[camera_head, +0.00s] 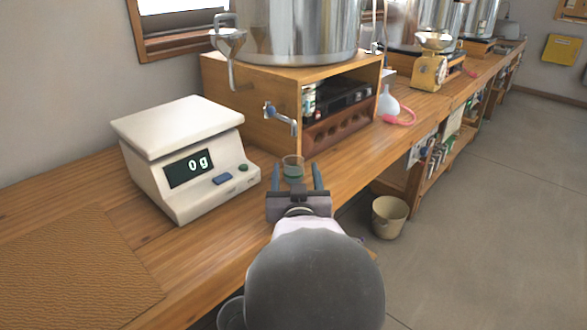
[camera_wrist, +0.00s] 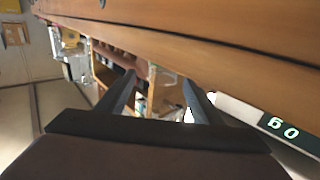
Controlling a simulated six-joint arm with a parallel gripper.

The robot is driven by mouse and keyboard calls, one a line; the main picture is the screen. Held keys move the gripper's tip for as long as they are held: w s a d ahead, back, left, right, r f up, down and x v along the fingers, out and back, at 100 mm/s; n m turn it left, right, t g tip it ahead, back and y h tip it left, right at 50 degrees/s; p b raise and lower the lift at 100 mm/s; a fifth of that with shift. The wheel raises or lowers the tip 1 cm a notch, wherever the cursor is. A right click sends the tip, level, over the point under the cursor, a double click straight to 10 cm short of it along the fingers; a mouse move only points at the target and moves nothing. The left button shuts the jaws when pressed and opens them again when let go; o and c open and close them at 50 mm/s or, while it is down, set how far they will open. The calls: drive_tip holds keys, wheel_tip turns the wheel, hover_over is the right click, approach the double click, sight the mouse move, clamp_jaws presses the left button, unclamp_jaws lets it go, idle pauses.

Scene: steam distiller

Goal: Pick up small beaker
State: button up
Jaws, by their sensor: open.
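The small beaker (camera_head: 293,163) is a clear glass cup with a teal tint low down. It stands upright on the wooden bench, near the front edge and under a tap. My gripper (camera_head: 294,175) is open, with one finger on either side of the beaker in the head view. Whether the fingers touch the glass cannot be told. In the wrist view my gripper (camera_wrist: 160,82) shows two dark fingers spread apart. A pale, see-through shape (camera_wrist: 164,77) between them looks like the beaker, but it is blurred.
A white scale (camera_head: 190,150) reading 0 g stands left of the beaker. A wooden box (camera_head: 245,105) with a tap (camera_head: 280,115) and a steel pot (camera_head: 300,30) on top is behind it. A flask (camera_head: 387,103) with a red tube and a bucket (camera_head: 389,217) are to the right.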

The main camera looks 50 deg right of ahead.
sight(294, 167)
drive_tip(key=shift+w+d+r+p, duration=0.15)
drive_tip(key=shift+w+d+p, duration=0.2)
drive_tip(key=shift+p, duration=0.45)
drive_tip(key=shift+w+d+f+b, duration=0.2)
drive_tip(key=shift+w+d, duration=0.15)
drive_tip(key=shift+w, duration=0.15)
drive_tip(key=shift+w+d+f+b, duration=0.1)
drive_tip(key=shift+w+d+b, duration=0.15)
drive_tip(key=shift+w, duration=0.2)
drive_tip(key=shift+w+d+r, duration=0.1)
drive_tip(key=shift+w+d, duration=0.4)
drive_tip(key=shift+d, duration=0.05)
drive_tip(key=c, duration=1.3)
drive_tip(key=shift+r, duration=0.25)
drive_tip(key=shift+r+p, duration=0.65)
drive_tip(key=shift+r, duration=0.95)
drive_tip(key=shift+s+d+p, duration=0.35)
drive_tip(key=shift+s+d, duration=2.7)
drive_tip(key=shift+d, duration=0.25)
drive_tip(key=shift+s+d+p, duration=0.35)
drive_tip(key=shift+s+d, duration=2.65)
drive_tip(key=shift+d, duration=0.3)
